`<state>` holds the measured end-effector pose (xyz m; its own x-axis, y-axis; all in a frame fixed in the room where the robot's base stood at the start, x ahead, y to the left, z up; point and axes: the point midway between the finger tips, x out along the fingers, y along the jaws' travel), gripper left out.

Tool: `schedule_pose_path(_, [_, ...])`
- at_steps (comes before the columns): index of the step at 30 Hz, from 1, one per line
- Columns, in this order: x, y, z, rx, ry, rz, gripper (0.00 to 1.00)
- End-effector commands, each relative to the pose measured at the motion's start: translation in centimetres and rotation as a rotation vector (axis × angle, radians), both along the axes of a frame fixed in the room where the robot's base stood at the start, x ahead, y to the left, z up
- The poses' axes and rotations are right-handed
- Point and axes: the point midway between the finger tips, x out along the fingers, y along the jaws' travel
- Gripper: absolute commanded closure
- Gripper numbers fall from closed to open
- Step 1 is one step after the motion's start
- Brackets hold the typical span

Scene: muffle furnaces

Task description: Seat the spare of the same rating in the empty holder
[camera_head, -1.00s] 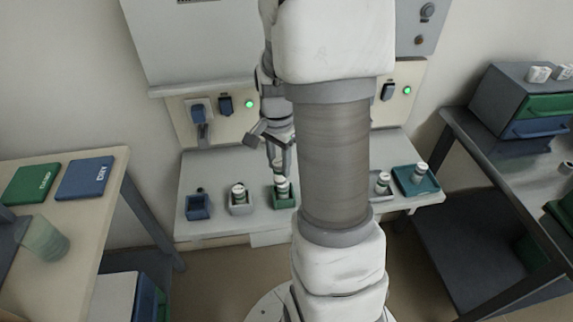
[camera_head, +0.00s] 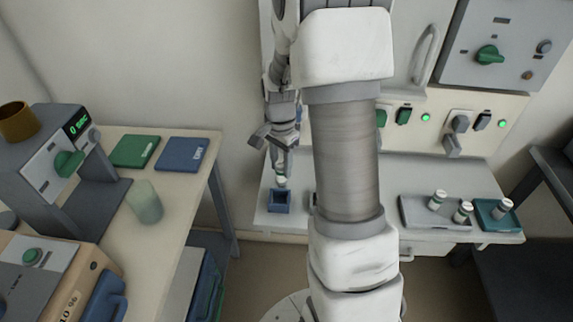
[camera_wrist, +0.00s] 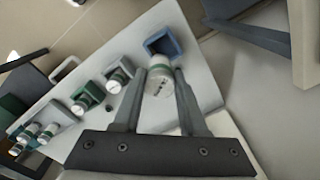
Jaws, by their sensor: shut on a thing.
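My gripper (camera_head: 281,168) is shut on a white fuse with a green band (camera_head: 281,181); its white marked end (camera_wrist: 158,87) faces the wrist camera between the fingers. The empty holder, a blue square box (camera_head: 279,202) with a dark inside, stands on the bench just in front of and below the fuse in the head view. The holder also shows beyond the fuse in the wrist view (camera_wrist: 176,41). The fuse appears outside the holder; the exact gap cannot be told. In the wrist view, a grey holder (camera_wrist: 112,87) and a green holder (camera_wrist: 80,99) each contain a fuse.
A grey tray (camera_head: 418,217) with two fuses and a teal tray (camera_head: 489,222) with one stand at the bench's right. My arm hides the bench's middle. A side table (camera_head: 185,202) with green and blue books (camera_head: 181,154) stands at left.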

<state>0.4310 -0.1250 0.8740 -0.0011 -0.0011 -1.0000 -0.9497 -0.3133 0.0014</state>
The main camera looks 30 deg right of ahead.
Motion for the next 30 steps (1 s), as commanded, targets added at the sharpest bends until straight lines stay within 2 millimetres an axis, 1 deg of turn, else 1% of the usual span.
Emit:
schedule_pose_path(5, [0.3, 0.1, -0.1, 0.0, -0.001, 0.003, 1.0])
schedule_pose_path(11, [0.3, 0.1, -0.9, 0.0, -0.001, 0.003, 1.0])
schedule_pose_path(30, [0.2, 0.2, -5.8, 0.001, 0.0, 0.003, 1.0])
